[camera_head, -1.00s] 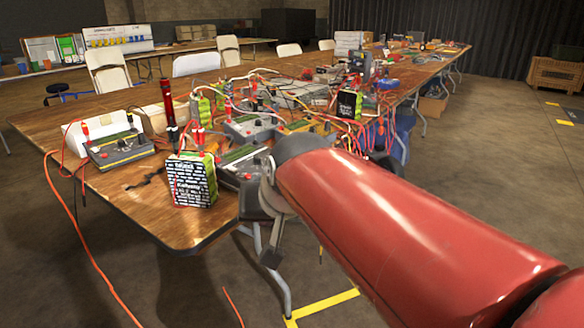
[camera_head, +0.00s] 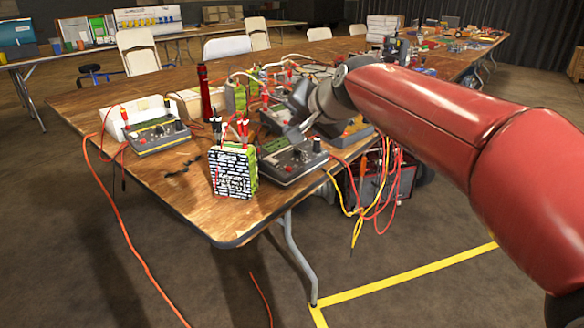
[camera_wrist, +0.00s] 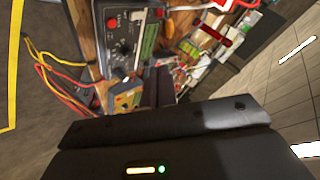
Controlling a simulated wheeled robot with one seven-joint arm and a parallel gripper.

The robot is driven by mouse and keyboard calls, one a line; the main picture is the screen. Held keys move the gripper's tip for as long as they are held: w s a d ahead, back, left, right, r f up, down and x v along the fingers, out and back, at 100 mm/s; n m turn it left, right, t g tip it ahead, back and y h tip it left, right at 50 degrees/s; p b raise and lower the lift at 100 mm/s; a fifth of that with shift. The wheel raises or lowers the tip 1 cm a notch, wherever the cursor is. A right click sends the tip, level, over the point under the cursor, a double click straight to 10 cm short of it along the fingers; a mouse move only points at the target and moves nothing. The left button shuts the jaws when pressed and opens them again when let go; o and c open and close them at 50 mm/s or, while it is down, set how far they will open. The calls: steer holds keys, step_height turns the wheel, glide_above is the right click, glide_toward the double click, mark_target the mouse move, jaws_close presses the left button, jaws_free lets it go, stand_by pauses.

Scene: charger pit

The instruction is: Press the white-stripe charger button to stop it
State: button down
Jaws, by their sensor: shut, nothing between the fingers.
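A grey charger (camera_head: 290,158) with a green screen and dark knob sits near the table's front edge, right of a battery pack. A charger (camera_wrist: 125,42) with a red button, a white button and a knob shows at the top of the wrist view. Another grey charger (camera_head: 157,137) stands at the left, and more are partly hidden behind my arm. My gripper (camera_head: 302,125) hangs just above and behind the front charger. Its dark fingers (camera_wrist: 160,88) are shut and empty. I cannot see contact with a button.
The long wooden table (camera_head: 190,210) is crowded with cables and batteries. A white-labelled battery pack (camera_head: 231,172) stands at the front, with a red cylinder (camera_head: 204,92) behind it. Red and yellow leads (camera_head: 362,195) hang off the edge. Floor in front is open, with yellow tape (camera_head: 410,276).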

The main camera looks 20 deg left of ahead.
steer(key=b, duration=0.4)
glide_toward(284, 165)
steer(key=w+a, duration=0.1)
steer(key=w+a+f, duration=0.1)
steer(key=w+a, duration=0.1)
steer(key=shift+f, duration=0.25)
stand_by(1.6)
steer(key=shift+w+f+b, duration=0.1)
steer(key=shift+f+b, duration=0.25)
steer(key=shift+b, duration=0.1)
steer(key=shift+a+f+b, duration=0.1)
steer(key=shift+f+b, duration=0.2)
steer(key=shift+f, duration=0.15)
stand_by(0.6)
steer(key=shift+r, duration=0.1)
steer(key=shift+r+p, duration=0.5)
steer(key=shift+r, duration=0.2)
steer(key=shift+r, duration=0.15)
steer(key=r+p, duration=0.2)
steer(key=r, duration=0.1)
steer(key=d+r+p, duration=0.1)
steer(key=shift+s+r, duration=0.25)
steer(key=shift+r, duration=0.05)
